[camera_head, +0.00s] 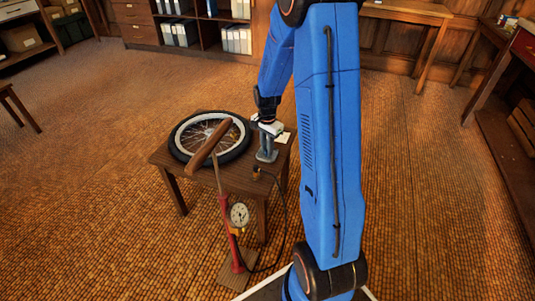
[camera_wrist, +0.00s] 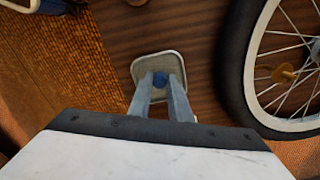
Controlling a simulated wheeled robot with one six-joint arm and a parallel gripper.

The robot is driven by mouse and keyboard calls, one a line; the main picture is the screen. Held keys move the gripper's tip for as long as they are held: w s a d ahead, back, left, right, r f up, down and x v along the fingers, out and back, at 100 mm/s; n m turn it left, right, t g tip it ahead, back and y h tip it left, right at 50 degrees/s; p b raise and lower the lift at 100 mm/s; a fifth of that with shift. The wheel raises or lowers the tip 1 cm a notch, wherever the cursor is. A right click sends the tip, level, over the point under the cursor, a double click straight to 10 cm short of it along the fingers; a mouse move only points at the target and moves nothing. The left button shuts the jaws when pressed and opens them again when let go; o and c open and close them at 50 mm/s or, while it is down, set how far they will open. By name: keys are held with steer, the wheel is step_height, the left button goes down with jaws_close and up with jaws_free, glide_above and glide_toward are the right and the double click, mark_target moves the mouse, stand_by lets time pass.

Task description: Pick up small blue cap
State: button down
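The small blue cap (camera_wrist: 160,79) lies in a pale square dish (camera_wrist: 173,61) on the wooden table, seen in the wrist view. My gripper (camera_wrist: 162,85) reaches down over the dish with its two grey fingers apart, one on each side of the cap. A narrow gap seems to show between the cap and the fingers, so I see no clear grip. In the head view my gripper (camera_head: 267,148) points down at the dish (camera_head: 266,156) near the table's right side; the cap is hidden there.
A spoked wheel with a black tire (camera_head: 236,150) lies on the small table (camera_head: 232,178), left of my gripper. It is close to the dish in the wrist view (camera_wrist: 236,75). A red floor pump (camera_head: 230,238) with a gauge and hose stands at the table's front.

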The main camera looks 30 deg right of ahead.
steer(key=shift+r, duration=0.15)
step_height(320, 180, up, 10)
stand_by(0.7)
stand_by(0.5)
